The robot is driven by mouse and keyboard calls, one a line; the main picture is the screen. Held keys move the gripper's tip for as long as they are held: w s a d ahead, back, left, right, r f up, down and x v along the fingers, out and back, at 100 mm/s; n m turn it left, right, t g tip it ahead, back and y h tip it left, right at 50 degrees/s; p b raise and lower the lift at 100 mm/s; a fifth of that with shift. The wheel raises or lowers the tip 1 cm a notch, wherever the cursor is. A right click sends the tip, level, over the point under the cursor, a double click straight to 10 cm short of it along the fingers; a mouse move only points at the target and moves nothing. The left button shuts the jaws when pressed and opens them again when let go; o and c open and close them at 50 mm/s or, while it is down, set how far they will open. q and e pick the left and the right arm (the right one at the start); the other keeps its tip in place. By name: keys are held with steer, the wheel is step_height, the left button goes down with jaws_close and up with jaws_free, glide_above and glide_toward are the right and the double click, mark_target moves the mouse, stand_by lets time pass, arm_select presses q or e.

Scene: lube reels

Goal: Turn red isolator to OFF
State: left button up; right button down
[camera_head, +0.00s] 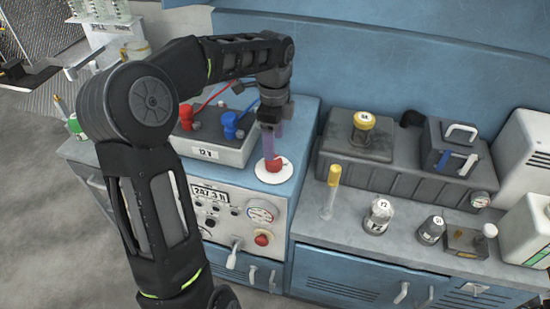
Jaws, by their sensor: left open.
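The red isolator (274,163) is a red knob on a round white base on the blue cabinet top, just behind the front panel with the gauges. My left arm reaches over from the left, and my left gripper (271,151) points down right above the knob. Its purple-tinted fingers are open, and their tips overlap the knob's top in the picture. I cannot tell whether they touch it. The gripper hides part of the knob, and its ON or OFF position is not readable. My right gripper is not in view.
A 12 V battery (205,152) with red and blue clamps stands left of the isolator. The front panel (215,208) has a display, a gauge, a lever and another red knob (262,239). A yellow-topped tube (333,178) and labelled knobs (379,215) stand on the right counter.

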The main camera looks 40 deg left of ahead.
mark_target(274, 164)
arm_select(q)
step_height(274, 164, down, 8)
steer(key=shift+r+p, duration=0.25)
steer(key=shift+p, duration=0.15)
steer(key=shift+c, duration=0.2)
steer(key=c, duration=1.3)
